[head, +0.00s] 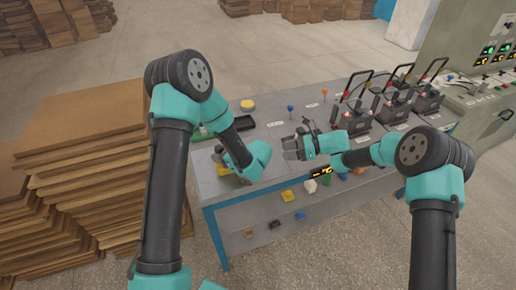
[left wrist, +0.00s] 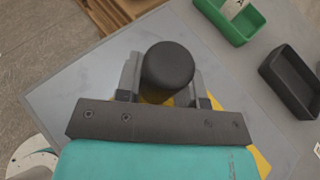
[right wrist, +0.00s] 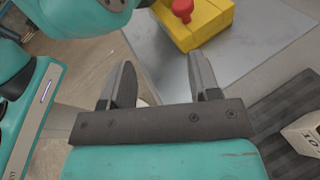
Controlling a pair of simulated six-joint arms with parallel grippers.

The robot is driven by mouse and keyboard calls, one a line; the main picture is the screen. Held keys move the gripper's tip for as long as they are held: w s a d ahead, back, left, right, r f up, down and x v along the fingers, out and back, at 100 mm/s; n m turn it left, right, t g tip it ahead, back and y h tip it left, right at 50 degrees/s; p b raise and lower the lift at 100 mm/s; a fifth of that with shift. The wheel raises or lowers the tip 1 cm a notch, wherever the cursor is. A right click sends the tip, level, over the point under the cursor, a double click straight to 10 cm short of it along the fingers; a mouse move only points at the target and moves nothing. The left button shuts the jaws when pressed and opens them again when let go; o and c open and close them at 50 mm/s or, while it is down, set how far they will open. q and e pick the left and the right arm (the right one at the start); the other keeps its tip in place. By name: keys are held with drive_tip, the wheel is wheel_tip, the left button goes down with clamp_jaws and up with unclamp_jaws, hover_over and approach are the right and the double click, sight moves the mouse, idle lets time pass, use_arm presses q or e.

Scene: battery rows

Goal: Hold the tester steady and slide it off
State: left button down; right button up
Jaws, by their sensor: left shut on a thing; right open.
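A yellow box, which I take to be the tester (right wrist: 197,24), sits on a light grey plate (right wrist: 226,55) and has a red knob on top in the right wrist view. In the head view only a little of its yellow (head: 222,170) shows beside my left gripper (head: 223,156). In the left wrist view that gripper is shut on an upright black cylinder (left wrist: 167,66), with yellow showing beneath it. Whether the cylinder is part of the box is hidden. My right gripper (head: 293,146) is open and empty, to the right of the plate and apart from the box.
A green tray (left wrist: 222,25) and a black tray (left wrist: 291,88) lie beyond the plate. Several black devices with raised handles (head: 393,108) stand at the table's right. A lower shelf (head: 325,196) holds small coloured blocks. Stacked boards (head: 85,170) stand left of the table.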

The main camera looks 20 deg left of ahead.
drive_tip(key=w, duration=0.1)
drive_tip(key=w+a+r+n+h, duration=0.1)
drive_tip(key=w+r+n, duration=0.1)
drive_tip(key=shift+a+r+t, duration=0.15)
drive_tip(key=shift+a+t, duration=0.1)
drive_tip(key=shift+t, duration=0.15)
drive_tip(key=x, duration=1.2)
drive_tip(key=shift+s, duration=0.1)
drive_tip(key=shift+d, duration=0.1)
clamp_jaws()
